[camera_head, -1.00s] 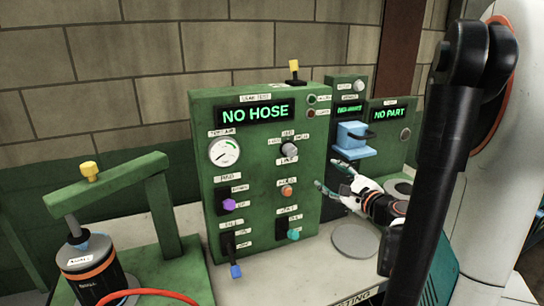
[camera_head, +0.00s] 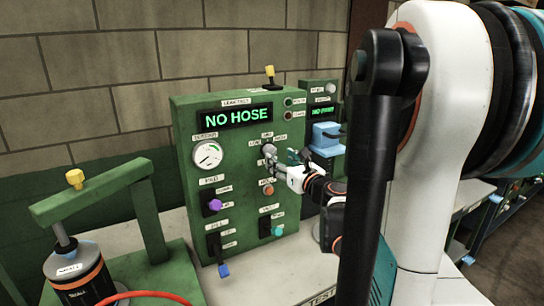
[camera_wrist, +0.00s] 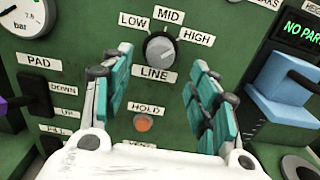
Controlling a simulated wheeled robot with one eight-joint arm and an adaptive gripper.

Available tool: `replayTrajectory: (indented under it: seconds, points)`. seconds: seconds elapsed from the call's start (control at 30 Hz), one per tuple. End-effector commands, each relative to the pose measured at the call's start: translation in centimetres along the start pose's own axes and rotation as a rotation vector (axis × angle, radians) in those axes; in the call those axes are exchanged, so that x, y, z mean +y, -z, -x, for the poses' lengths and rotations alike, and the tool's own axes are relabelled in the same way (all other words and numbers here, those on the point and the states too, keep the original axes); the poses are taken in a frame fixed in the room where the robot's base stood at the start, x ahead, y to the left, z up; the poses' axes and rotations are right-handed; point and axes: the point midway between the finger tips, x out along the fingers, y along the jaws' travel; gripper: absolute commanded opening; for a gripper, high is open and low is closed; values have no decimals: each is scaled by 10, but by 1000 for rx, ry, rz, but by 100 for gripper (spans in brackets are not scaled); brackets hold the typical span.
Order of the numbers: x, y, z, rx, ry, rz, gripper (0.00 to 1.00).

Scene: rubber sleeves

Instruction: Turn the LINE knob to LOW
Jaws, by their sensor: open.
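The LINE knob (camera_wrist: 159,50) is a round grey knob on the green LEAK TEST panel. It has LOW (camera_wrist: 134,20) at its upper left, MID (camera_wrist: 168,15) above and HIGH (camera_wrist: 196,37) at its right; I cannot tell surely which its pointer faces. My gripper (camera_wrist: 160,62) is open, its teal-padded fingers to either side of and below the knob in the wrist view, apart from it. In the head view my gripper (camera_head: 284,162) is just in front of the panel at the knob (camera_head: 267,149), partly hiding that area.
An orange HOLD button (camera_wrist: 143,123) lies below the knob. A blue block fixture (camera_wrist: 284,88) juts out at the right. A purple PAD knob (camera_head: 214,205), a blue-tipped lever (camera_head: 223,269) and a teal knob (camera_head: 277,231) are lower on the panel. A gauge (camera_head: 207,155) is at left.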

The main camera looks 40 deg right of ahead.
Motion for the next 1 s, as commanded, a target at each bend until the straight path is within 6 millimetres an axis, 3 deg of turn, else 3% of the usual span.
replayTrajectory:
  seconds: [0.1, 0.3, 0.5, 0.77, 0.97, 1.0]
  points:
    - [1, 1, -24, 0, -2, 1, 54]
    - [0, 1, -51, 0, -1, 1, 54]
    - [1, 0, -62, 0, -1, 1, 54]
    - [0, 0, -63, 0, -1, 1, 54]
    - [0, 0, -63, 0, -1, 1, 11]
    - [0, 0, -63, 0, -1, 1, 10]
